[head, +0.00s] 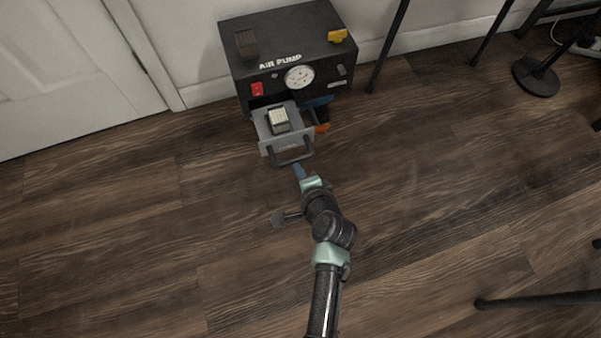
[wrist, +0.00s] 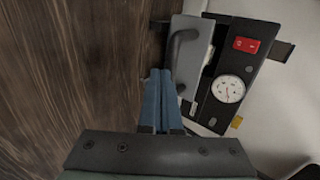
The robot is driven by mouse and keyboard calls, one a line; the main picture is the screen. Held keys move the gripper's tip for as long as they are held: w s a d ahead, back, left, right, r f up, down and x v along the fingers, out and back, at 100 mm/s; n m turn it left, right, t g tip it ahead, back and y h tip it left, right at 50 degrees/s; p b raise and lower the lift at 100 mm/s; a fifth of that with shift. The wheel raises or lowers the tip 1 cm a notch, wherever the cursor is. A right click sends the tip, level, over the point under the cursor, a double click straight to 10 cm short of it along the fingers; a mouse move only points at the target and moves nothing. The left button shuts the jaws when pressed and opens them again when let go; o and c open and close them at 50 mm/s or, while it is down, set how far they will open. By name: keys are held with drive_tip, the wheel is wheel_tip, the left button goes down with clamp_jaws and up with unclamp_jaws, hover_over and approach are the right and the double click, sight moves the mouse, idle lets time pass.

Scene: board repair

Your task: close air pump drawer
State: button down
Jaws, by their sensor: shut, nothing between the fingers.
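The black air pump (head: 290,45) stands on the floor against the wall, with a round gauge and a red switch on its front. Its grey drawer (head: 264,131) is pulled out and holds a small pale block with a dark part (head: 279,120). The drawer's dark handle (head: 290,157) is on its front face and also shows in the wrist view (wrist: 176,48). My gripper (head: 298,170) is just in front of the handle, with its blue fingers together and empty. In the wrist view my fingers (wrist: 160,75) point at the drawer front beside the handle; I cannot tell whether they touch it.
Blue and orange items (head: 319,115) lie in the pump's lower opening, right of the drawer. Black legs (head: 388,45) stand to the right. The floor (head: 130,230) on the left is clear.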

sight(282, 125)
drive_tip(key=w+a, duration=0.1)
drive_tip(key=w, duration=0.2)
drive_tip(key=w+a+b, duration=0.1)
drive_tip(key=w, duration=0.3)
drive_tip(key=w+a, duration=0.1)
drive_tip(key=w, duration=0.3)
drive_tip(key=shift+w+a+f, duration=0.1)
drive_tip(key=shift+a, duration=0.25)
drive_tip(key=shift+w+a, duration=0.1)
drive_tip(key=shift+w, duration=0.25)
drive_tip(key=shift+w+a+r, duration=0.1)
drive_tip(key=shift+w+r, duration=0.1)
drive_tip(key=shift+w, duration=0.1)
drive_tip(key=shift+b, duration=0.3)
drive_tip(key=shift+r, duration=0.1)
